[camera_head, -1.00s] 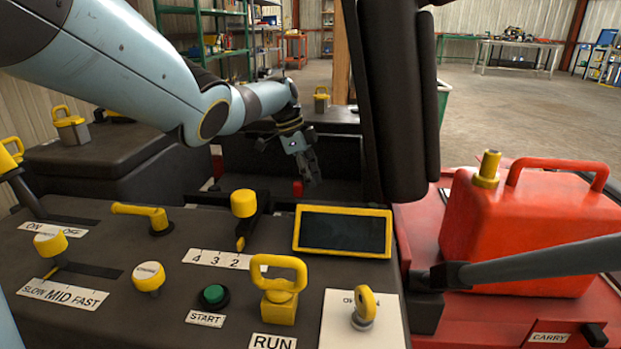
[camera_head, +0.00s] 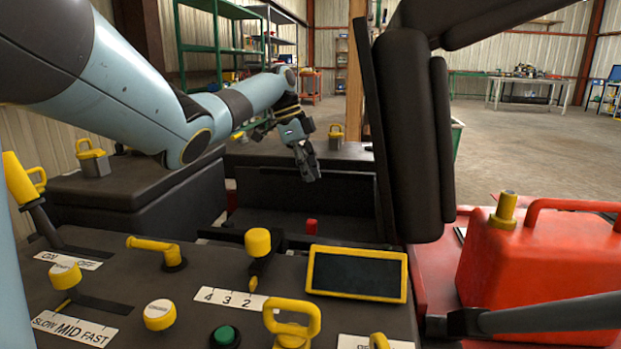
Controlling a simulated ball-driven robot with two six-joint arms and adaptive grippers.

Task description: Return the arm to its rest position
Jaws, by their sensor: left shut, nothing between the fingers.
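My left arm comes in from the upper left and reaches out over the control panel. My left gripper (camera_head: 309,174) is at its end, shut and empty, pointing down beyond the panel's far edge. It hangs in front of the dark box-shaped recess, above and behind the small red knob (camera_head: 311,227). It looks apart from the panel (camera_head: 190,275). My right gripper is not in view.
The panel carries a yellow-framed screen (camera_head: 356,273), a yellow-knobbed lever (camera_head: 258,243), a yellow handle (camera_head: 292,322) and a green button (camera_head: 225,336). A black padded seat back (camera_head: 412,135) stands right of the gripper. A red fuel can (camera_head: 545,265) stands at right.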

